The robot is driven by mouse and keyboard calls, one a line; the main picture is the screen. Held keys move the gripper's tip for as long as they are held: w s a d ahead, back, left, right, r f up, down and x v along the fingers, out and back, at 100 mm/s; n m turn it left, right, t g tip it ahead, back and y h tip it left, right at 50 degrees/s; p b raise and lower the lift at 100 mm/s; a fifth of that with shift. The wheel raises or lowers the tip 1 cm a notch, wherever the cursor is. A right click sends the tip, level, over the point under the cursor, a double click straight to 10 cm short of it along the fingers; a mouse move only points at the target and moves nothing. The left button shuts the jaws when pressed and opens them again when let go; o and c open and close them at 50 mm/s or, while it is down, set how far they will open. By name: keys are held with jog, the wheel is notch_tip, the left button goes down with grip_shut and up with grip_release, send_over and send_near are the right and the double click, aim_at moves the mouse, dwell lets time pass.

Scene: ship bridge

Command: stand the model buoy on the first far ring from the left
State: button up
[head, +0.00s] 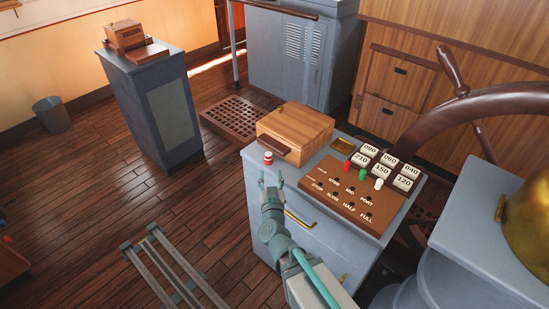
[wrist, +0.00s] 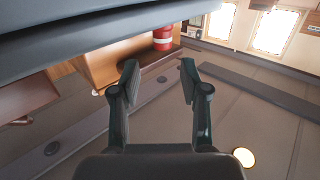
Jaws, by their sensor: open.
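The model buoy (head: 268,158), small with red and white bands, stands upright on the left end of the grey console top. It also shows in the wrist view (wrist: 163,38), beyond the fingertips. My gripper (head: 270,181) is open and empty, just in front of the buoy and apart from it. In the wrist view its two fingers (wrist: 158,72) are spread with the buoy showing between and past them. A brown board (head: 352,193) on the console has rows of small dark round marks with labels; I cannot tell which are rings.
A wooden box (head: 295,133) stands behind and right of the buoy. Red (head: 347,165), green (head: 362,174) and white (head: 378,184) pegs stand on the board, before several numbered white blocks (head: 383,168). A ship's wheel (head: 463,110) rises at the right.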

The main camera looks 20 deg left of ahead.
aim_at(269, 158)
jog(key=p+x, duration=0.1)
jog(key=x, duration=0.4)
jog(key=shift+w+a, duration=0.1)
jog(key=shift+w, duration=0.05)
jog(key=shift+p+x, duration=0.9)
jog(key=shift+x, duration=1.65)
jog(key=shift+a+r, duration=0.1)
jog(key=shift+r, duration=0.1)
jog(key=c, duration=0.7)
jog(key=shift+r, duration=0.15)
